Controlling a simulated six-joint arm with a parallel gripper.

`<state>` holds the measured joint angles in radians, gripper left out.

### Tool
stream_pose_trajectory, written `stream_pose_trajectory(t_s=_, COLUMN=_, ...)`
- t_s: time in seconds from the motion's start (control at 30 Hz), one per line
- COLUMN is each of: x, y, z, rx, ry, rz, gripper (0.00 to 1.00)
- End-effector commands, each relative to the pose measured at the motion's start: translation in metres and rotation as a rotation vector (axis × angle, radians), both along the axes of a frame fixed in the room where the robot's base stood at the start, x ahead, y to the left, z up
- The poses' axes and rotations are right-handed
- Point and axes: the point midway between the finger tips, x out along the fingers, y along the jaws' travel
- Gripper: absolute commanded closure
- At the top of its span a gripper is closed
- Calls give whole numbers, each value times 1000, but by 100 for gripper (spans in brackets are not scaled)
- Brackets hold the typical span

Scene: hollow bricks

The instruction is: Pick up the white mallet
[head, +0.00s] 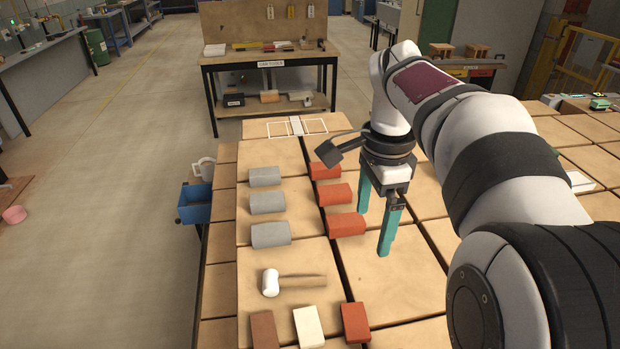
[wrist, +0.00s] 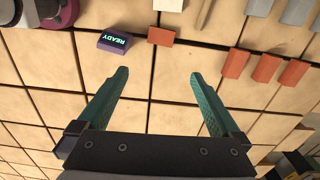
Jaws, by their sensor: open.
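The white mallet (head: 271,283) lies on its side on the table, its white head at the left and its wooden handle pointing right. In the wrist view, only part of a thin handle (wrist: 203,14) shows at the top edge; the head is not clear there. My gripper (head: 373,233) is open and empty, pointing down above the table, behind and to the right of the mallet and right of the red bricks. Its teal fingers are spread wide in the wrist view (wrist: 160,78), with bare table between them.
Grey bricks (head: 268,203) and red bricks (head: 334,194) stand in two columns behind the mallet. A brown block (head: 264,331), a cream block (head: 308,327) and a red block (head: 356,322) lie in front of it. A blue bin (head: 195,204) is at the left edge. A READY display (wrist: 115,41) shows in the wrist view.

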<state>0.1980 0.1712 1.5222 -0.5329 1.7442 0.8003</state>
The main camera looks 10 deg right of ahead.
Motion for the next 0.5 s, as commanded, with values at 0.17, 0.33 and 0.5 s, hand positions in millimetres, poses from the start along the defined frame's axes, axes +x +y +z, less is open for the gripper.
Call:
stream_pose_trajectory(t_s=0.17, x=-94, y=56, z=-24, rx=66, ry=-14, rz=452, gripper=0)
stream_pose_trajectory(t_s=0.33, x=-192, y=95, z=-77, rx=129, ry=-52, rz=896, gripper=0)
stream_pose_trajectory(t_s=0.5, x=-226, y=105, z=-102, rx=150, ry=-70, rz=1053, gripper=22)
